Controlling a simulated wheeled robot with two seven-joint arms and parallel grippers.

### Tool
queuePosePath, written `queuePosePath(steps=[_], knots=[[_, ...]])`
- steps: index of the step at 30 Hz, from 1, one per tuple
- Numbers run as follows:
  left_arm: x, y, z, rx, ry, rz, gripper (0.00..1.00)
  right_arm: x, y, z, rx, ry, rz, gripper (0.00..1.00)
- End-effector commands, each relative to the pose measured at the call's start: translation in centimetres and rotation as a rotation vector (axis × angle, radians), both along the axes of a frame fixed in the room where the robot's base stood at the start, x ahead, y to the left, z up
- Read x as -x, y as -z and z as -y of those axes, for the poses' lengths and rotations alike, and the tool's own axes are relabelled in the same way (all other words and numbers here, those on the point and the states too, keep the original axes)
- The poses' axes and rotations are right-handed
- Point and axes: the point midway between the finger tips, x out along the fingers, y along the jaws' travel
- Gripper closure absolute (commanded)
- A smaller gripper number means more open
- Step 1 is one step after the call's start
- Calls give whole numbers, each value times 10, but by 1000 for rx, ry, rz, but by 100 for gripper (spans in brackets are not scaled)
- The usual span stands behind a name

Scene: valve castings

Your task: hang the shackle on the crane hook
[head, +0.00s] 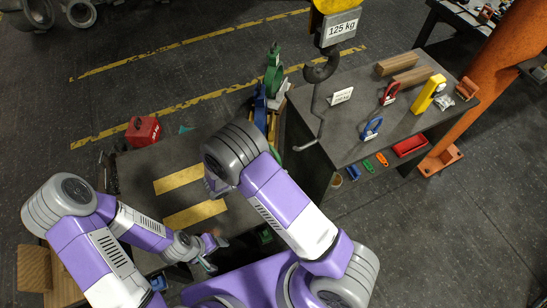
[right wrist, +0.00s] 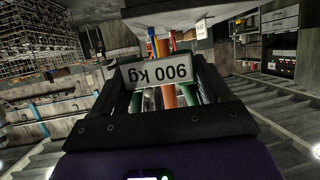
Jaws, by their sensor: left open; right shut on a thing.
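A red shackle (head: 389,94) and a blue shackle (head: 372,129) stand on the grey bench. My left gripper (head: 207,258) is open, low over the near table, far from the hook. In the head view my right gripper is largely hidden behind its own arm. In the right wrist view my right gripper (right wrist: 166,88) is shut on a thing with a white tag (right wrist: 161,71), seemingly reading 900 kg. The thing's body is hard to make out.
The grey bench (head: 350,150) carries wooden blocks (head: 397,67), a yellow piece (head: 427,93) and a white card (head: 342,96). An orange post (head: 490,70) stands right.

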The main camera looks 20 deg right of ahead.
Motion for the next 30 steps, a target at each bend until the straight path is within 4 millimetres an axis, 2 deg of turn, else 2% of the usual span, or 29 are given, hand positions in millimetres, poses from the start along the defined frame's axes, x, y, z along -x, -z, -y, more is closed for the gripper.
queuePosePath(steps=[1,7,30], knots=[[0,-8,0,0,0,0,33,5,-8,-1,2,24,0,67],[0,-11,0,0,0,0,33,15,-10,-1,1,71,-1,67],[0,-1,0,0,0,0,33,8,-5,41,0,69,-3,67]])
